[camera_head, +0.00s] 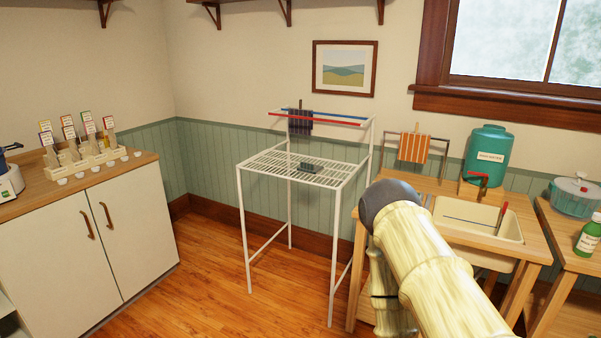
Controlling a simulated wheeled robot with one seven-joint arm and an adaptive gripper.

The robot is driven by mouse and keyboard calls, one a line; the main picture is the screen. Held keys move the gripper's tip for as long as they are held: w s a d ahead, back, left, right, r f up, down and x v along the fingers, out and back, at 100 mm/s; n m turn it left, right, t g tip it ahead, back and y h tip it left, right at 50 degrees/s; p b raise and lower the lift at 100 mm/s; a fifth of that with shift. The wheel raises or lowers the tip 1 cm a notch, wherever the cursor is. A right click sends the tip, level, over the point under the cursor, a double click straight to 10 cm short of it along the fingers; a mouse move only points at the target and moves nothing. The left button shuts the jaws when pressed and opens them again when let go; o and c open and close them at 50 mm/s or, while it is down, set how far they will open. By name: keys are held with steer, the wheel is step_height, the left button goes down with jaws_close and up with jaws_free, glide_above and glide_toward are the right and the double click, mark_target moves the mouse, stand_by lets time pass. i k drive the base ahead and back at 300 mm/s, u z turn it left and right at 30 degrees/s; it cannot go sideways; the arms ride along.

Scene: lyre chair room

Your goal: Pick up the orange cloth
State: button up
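The orange cloth (414,148) has pale stripes and hangs over a bar of a small dark rail (443,158). The rail stands behind the sink, against the green panelled wall, left of a teal water container. The cloth hangs upright, with a small clip-like piece at its top. My arm rises from the lower right, in front of the wooden sink stand, and hides part of it. My gripper's fingers do not show.
A white drying rack (241,205) stands left of my arm, with a dark cloth (300,123) on its upper bars and a small grey object (309,167) on its shelf. The teal container (487,152) and sink basin (470,226) are right. Open floor (205,270) lies left.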

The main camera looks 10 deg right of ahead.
mark_target(414, 148)
steer(key=z, duration=0.3)
steer(key=i, duration=1.85)
steer(key=z, duration=0.25)
